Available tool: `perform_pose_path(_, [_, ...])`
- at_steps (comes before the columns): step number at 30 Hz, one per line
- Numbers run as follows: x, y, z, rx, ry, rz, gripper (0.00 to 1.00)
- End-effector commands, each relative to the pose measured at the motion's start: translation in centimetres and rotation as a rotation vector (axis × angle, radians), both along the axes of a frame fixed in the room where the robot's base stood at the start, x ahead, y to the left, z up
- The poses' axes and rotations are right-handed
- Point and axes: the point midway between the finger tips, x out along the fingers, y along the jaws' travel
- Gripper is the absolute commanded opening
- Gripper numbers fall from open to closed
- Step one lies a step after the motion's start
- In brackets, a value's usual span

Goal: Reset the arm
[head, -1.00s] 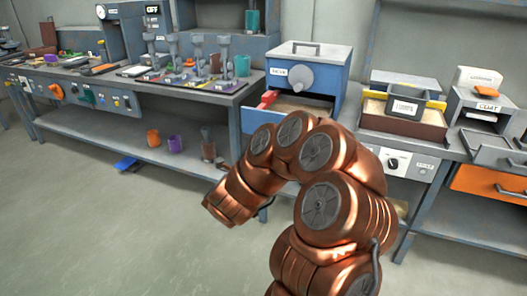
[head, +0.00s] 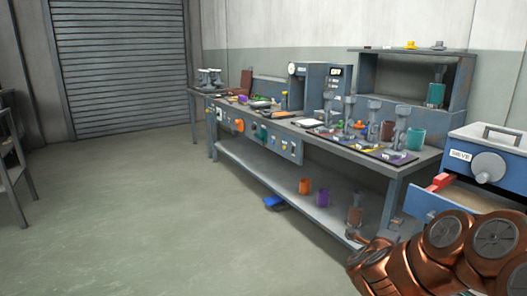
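My copper-coloured arm (head: 437,254) shows at the lower right, folded, in front of the blue sieve unit. Only its rounded links show. My gripper cannot be made out, and what it may hold is hidden. The blue sieve unit (head: 462,152) has a grey knob and a drawer (head: 425,201) standing partly out. A red piece (head: 438,182) shows at the drawer.
A long workbench (head: 345,155) carries tools and several grey stands. Its lower shelf (head: 285,178) holds an orange cup (head: 305,186) and a purple cup (head: 322,197). A blue item (head: 275,203) lies near the floor. The floor (head: 150,210) at left is clear up to a roller shutter (head: 120,65).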

Motion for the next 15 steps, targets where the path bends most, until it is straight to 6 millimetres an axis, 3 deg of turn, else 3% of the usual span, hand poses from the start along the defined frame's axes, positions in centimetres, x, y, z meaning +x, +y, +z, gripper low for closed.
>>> perform_pose_path(7, [2.3, 8.3, 0.4, -0.014, 0.164, 0.340, 0.40])
perform_pose_path(15, [0.8, 17.0, -0.4, -0.098, 0.377, 0.701, 0.40])
